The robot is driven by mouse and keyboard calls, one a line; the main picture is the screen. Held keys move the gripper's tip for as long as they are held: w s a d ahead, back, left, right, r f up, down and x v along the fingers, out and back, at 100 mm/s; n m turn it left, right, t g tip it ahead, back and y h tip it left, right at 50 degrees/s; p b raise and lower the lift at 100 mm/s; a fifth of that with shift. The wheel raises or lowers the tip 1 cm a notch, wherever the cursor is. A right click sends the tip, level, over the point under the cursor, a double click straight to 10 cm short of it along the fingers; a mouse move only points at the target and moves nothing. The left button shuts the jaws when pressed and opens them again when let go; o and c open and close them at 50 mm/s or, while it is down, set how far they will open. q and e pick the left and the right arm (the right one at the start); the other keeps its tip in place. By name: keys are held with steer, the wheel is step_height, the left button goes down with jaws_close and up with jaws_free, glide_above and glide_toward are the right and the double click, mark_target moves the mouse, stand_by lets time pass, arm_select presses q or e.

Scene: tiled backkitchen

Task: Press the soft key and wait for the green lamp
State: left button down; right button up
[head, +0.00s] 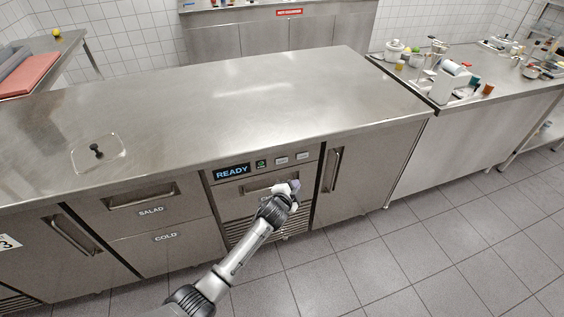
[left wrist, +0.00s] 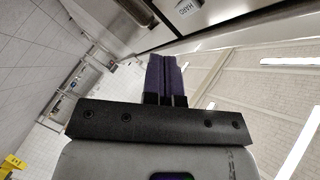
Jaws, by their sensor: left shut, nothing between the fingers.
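The control panel on the counter front carries a lit display (head: 232,171) reading READY. Beside it is a small dark square with a green mark (head: 261,163); I cannot tell if it is the lamp. Two pale keys, a left one (head: 282,160) and a right one (head: 302,155), follow to the right; their labels are too small to read there. In the left wrist view, a pale key marked HARD (left wrist: 187,7) shows at the top edge. My left gripper (head: 294,186) is shut and empty, just below the keys and apart from them. Its purple fingers (left wrist: 165,75) are together.
A drawer handle (head: 270,184) lies behind and left of my gripper, with a vent grille (head: 245,226) below. A door handle (head: 337,170) stands to the right. The steel counter top (head: 230,105) is mostly clear. Open tiled floor (head: 450,240) lies to the right.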

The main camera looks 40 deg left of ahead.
mark_target(282, 161)
arm_select(q)
steer(key=shift+a, duration=0.1)
steer(key=shift+w+a+b, duration=0.6)
steer(key=shift+w+a, duration=0.15)
steer(key=shift+a, duration=0.5)
steer(key=shift+w+a+b, duration=0.65)
steer(key=shift+w+a, duration=0.15)
steer(key=shift+a, duration=0.4)
steer(key=shift+w+a+b, duration=0.6)
steer(key=shift+w+a, duration=0.15)
steer(key=shift+a, duration=0.5)
steer(key=shift+w+a, duration=0.1)
steer(key=shift+a, duration=0.1)
steer(key=shift+w+a, duration=0.15)
steer(key=shift+a, duration=0.05)
steer(key=shift+a, duration=0.1)
